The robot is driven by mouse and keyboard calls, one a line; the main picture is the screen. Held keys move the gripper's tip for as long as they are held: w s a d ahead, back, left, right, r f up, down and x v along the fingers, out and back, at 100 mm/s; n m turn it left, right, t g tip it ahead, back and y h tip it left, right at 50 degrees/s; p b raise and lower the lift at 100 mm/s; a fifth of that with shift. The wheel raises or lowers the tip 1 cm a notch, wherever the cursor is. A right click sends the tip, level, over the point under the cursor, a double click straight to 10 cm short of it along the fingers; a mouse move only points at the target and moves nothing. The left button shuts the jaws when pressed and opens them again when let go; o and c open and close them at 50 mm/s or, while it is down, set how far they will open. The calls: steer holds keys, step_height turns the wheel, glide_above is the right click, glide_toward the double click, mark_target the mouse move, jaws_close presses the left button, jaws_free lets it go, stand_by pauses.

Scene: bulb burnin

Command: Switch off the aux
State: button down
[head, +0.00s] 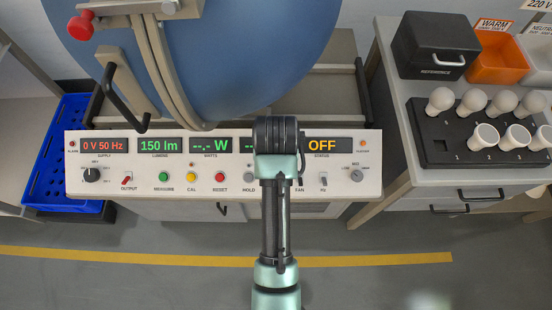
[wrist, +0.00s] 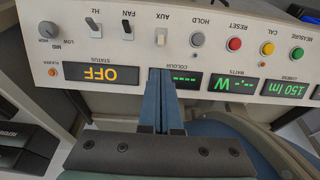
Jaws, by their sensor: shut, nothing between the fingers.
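The aux switch (wrist: 161,37) is a small pale switch on the white front panel, under its AUX label in the upside-down wrist view. I cannot tell which way it is set. In the head view my arm hides it. My gripper (wrist: 160,72) is shut and empty, its blue fingers close together. In the wrist view the fingertips lie over the panel beside the colour display (wrist: 186,79), a short way from the aux switch. I cannot tell whether they touch the panel.
The fan switch (wrist: 128,35) and hold button (wrist: 197,39) flank the aux switch. The status display (head: 322,146) reads OFF. A large blue sphere (head: 215,60) stands behind the panel (head: 230,187). A black bulb tray (head: 430,155) is at right, a blue crate (head: 60,170) at left.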

steer(key=b+x, duration=0.1)
steer(key=x, duration=0.9)
steer(key=shift+f+b, duration=0.1)
steer(key=shift+b, duration=0.45)
